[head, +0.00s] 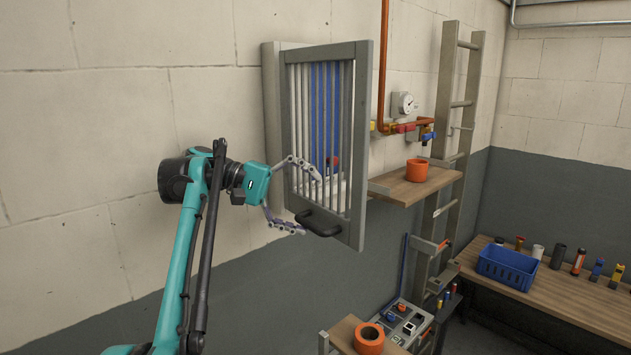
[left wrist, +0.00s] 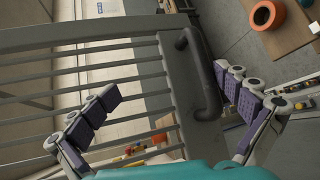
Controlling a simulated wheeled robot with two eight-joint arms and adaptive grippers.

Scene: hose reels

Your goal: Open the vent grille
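The vent grille (head: 362,130) is a grey framed panel with upright bars on the wall. It appears to stand out at an angle from its wall box (head: 271,100). A dark bar handle (head: 318,224) sits low on its front. My left gripper (head: 306,199) is open in front of the grille's lower left part, beside the handle. In the left wrist view the spread fingers (left wrist: 168,88) face the grille frame (left wrist: 185,90), with the handle (left wrist: 208,85) between them, close to the right-hand finger. I see no grip on it. My right gripper is out of view.
A ladder (head: 445,110) leans behind. A bench with a blue crate (head: 508,266) stands at right. Bare wall lies left.

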